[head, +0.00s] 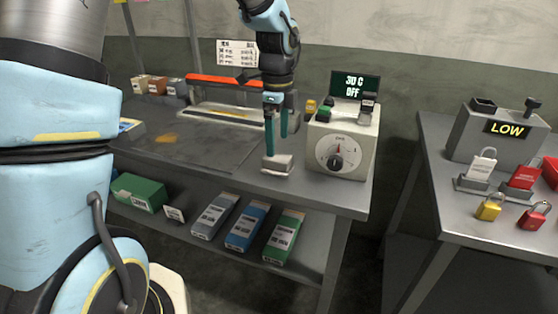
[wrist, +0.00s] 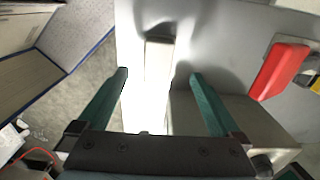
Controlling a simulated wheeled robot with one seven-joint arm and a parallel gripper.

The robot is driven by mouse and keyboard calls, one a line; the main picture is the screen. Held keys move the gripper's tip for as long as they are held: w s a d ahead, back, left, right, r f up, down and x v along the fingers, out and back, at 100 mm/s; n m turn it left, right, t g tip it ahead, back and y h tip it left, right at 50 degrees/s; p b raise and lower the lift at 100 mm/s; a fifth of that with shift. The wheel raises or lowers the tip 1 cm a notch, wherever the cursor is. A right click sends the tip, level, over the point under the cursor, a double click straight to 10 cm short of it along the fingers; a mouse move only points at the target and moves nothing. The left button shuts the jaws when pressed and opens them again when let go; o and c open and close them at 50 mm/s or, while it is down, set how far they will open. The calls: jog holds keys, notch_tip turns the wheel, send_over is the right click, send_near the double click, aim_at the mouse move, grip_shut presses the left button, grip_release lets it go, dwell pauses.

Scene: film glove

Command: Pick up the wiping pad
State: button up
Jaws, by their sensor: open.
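The wiping pad is a small pale grey-white block (head: 277,164) on the front part of the steel bench, left of the dial box. My gripper (head: 276,146) points down over it with its two teal fingers open and empty. The fingertips look just above or beside the pad's top; contact cannot be told. In the wrist view, a pale block that seems to be the pad (wrist: 158,60) lies between and beyond the open fingers (wrist: 158,76). Glare washes out the area between the fingers.
The dial box (head: 340,148) stands close to the right of my gripper. A sealer with a red bar (head: 225,79) is behind left. Boxes, including a blue one (head: 247,226), lie on the lower shelf. A side table (head: 460,213) with padlocks is right. Bare bench lies left of the pad.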

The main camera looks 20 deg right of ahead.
aim_at(278, 157)
jog(key=shift+s+f+p, duration=0.1)
jog(key=shift+f+p, duration=0.95)
jog(key=shift+f, duration=2.2)
jog(key=c, duration=1.4)
jog(key=shift+r, duration=0.1)
notch_tip(278, 157, up, 10)
jog(key=shift+f+b, duration=0.1)
jog(key=shift+b, duration=1.05)
jog(key=o, duration=0.8)
jog(key=c, duration=0.6)
